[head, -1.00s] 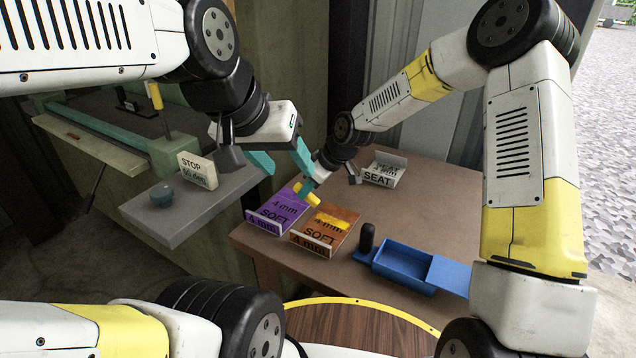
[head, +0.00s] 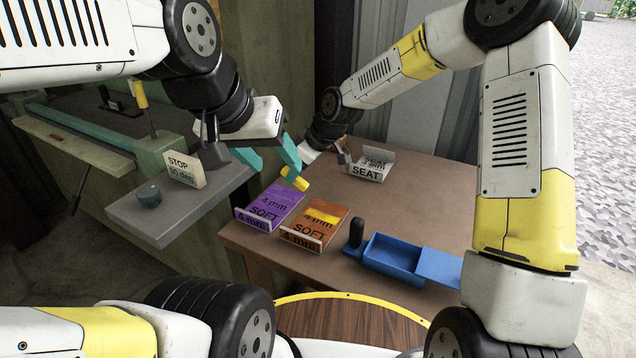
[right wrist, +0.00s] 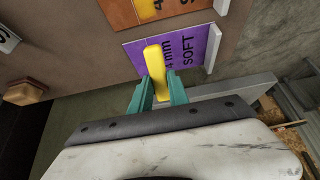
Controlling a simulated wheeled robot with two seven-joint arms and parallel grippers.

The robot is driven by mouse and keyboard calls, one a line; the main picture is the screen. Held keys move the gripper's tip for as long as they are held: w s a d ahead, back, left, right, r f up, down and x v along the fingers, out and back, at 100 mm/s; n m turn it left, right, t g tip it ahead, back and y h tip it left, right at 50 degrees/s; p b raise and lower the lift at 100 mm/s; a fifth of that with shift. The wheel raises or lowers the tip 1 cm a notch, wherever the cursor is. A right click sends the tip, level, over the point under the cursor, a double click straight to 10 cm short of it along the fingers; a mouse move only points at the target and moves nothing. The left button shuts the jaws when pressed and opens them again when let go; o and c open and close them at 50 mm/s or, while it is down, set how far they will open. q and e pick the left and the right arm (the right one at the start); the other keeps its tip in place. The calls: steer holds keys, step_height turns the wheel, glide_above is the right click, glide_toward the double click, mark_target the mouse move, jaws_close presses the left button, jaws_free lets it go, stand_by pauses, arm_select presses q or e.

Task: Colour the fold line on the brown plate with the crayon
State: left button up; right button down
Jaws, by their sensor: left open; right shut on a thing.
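The brown plate (head: 316,226) lies on the brown table, with a yellow band across it and a raised lip marked 4 mm. It is partly cut off at the top of the right wrist view (right wrist: 150,10). The purple plate (head: 268,208) marked SOFT lies to its left. My right gripper (head: 297,171) is shut on the yellow crayon (head: 294,180), near the far edge of the plates. In the right wrist view the crayon (right wrist: 154,62) overlaps the purple plate; contact is unclear. My left gripper (head: 268,158) is open, close beside the right one.
A blue tray (head: 440,268) and a dark upright peg (head: 356,233) stand right of the plates. A SEAT plate (head: 373,165) lies behind.

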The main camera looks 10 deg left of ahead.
steer(key=shift+f, duration=2.95)
steer(key=shift+f, duration=0.6)
steer(key=shift+d, duration=0.15)
steer(key=shift+s+d+r, duration=0.1)
steer(key=shift+s+d, duration=0.2)
steer(key=shift+d, duration=0.45)
steer(key=shift+s+d+r, duration=0.1)
steer(key=shift+s+d, duration=0.15)
steer(key=shift+d, duration=0.5)
steer(key=shift+s+d+f, duration=0.1)
steer(key=shift+s+d, duration=0.15)
steer(key=shift+d, duration=0.35)
steer(key=shift+s+d+f, duration=0.1)
steer(key=shift+s+d, duration=0.1)
steer(key=shift+d, duration=0.4)
steer(key=shift+s+d, duration=0.25)
steer(key=shift+d, duration=0.35)
